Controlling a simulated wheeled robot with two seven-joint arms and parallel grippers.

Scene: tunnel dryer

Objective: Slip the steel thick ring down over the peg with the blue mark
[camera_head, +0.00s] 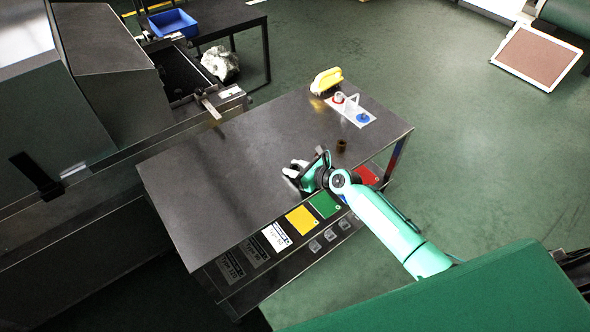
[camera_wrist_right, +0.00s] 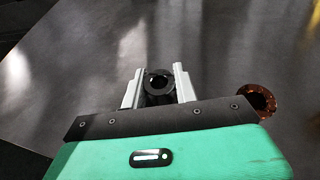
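A dark, thick-walled ring, which I take to be the steel thick ring (camera_wrist_right: 159,83), sits between the fingertips of my right gripper (camera_wrist_right: 158,84) in the wrist view, with its hole facing the camera. The fingers lie close against both its sides. In the head view my right gripper (camera_head: 293,171) is low over the table's near right part; whether the ring touches the table is unclear. The peg with the blue mark (camera_head: 362,118) stands on a pale plate (camera_head: 350,108) at the far right, apart from the gripper, with nothing visible around it. My left gripper is not in view.
A brown ring (camera_head: 341,146) stands on the table (camera_head: 220,160), right of my gripper; it also shows in the wrist view (camera_wrist_right: 261,99). A red-marked peg (camera_head: 338,98) shares the plate. A yellow object (camera_head: 326,81) stands behind it. The table's left part is clear.

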